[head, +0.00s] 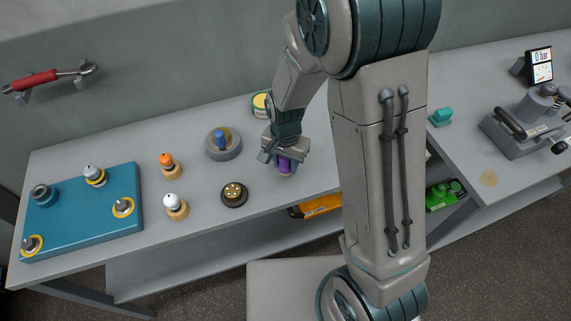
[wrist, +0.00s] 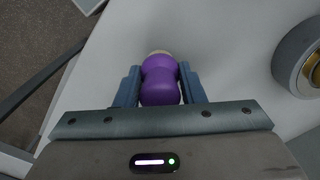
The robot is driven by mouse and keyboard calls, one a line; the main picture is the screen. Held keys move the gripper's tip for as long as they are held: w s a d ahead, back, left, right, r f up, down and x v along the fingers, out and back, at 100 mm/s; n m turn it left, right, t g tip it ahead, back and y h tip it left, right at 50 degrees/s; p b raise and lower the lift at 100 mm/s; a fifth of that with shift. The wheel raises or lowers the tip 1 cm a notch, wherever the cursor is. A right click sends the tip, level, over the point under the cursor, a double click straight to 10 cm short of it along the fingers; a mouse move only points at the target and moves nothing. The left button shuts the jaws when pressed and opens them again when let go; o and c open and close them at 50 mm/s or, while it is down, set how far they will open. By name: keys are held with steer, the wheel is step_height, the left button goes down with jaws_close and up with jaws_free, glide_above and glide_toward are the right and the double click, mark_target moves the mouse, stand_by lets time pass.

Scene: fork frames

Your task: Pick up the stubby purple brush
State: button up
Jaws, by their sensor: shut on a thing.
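The stubby purple brush (wrist: 160,82) is between the two blue-grey fingers of my gripper (wrist: 159,88) in the wrist view. The fingers are shut on its waisted purple body, and a pale end shows at its far side. In the head view the purple brush (head: 286,165) shows below my gripper (head: 284,157), over the grey bench near its front edge. I cannot tell whether the brush still touches the bench top.
A grey ring-shaped holder with a blue-topped piece (head: 222,143) and a dark round base with a brass top (head: 234,194) stand left of my gripper. A yellow-labelled tin (head: 261,105) is behind. Orange (head: 167,162) and white (head: 175,205) knobs and a teal plate (head: 82,211) are farther left.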

step_height(320, 180, up, 3)
steer(key=shift+f, duration=0.2)
steer(key=d+r+b, duration=0.2)
steer(key=d+r, duration=0.5)
steer(key=d, duration=0.4)
steer(key=shift+d, duration=0.4)
stand_by(1.3)
steer(key=w+a+t+y, duration=0.1)
steer(key=w+a+t, duration=0.1)
steer(key=w+a, duration=0.8)
steer(key=w+a+t, duration=0.2)
steer(key=w+a, duration=0.5)
steer(key=w, duration=0.7)
steer(key=shift+w+d+f+b, duration=0.1)
steer(key=shift+f+b, duration=1)
steer(key=shift+f, duration=0.25)
steer(key=shift+d+f+b, duration=0.1)
steer(key=shift+f+b, duration=0.95)
steer(key=shift+f, duration=0.25)
steer(key=shift+f+b, duration=0.4)
steer(key=shift+f, duration=0.15)
